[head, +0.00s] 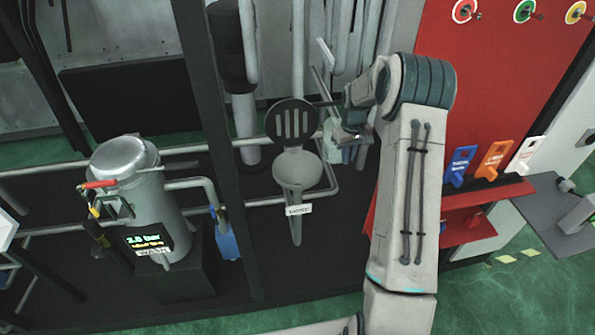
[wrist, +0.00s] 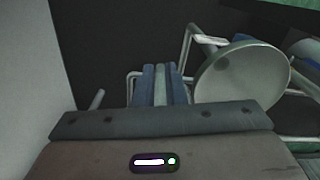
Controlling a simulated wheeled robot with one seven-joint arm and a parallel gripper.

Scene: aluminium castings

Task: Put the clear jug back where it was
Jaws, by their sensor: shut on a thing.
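The clear jug (head: 338,152) shows as a pale, greenish see-through shape just below my gripper (head: 352,130) in the head view, partly hidden by the gripper and nearby pipes. My gripper is shut on it. In the wrist view my gripper (wrist: 160,85) shows as two blue-grey fingers with a narrow pale strip between them. I cannot make out the jug's full outline or what it rests on.
A slotted black disc (head: 292,120) and a grey funnel (head: 297,170) with a white label stand just left of my gripper. A grey pressure vessel (head: 135,185) stands further left. A red panel (head: 480,80) with tags is at right.

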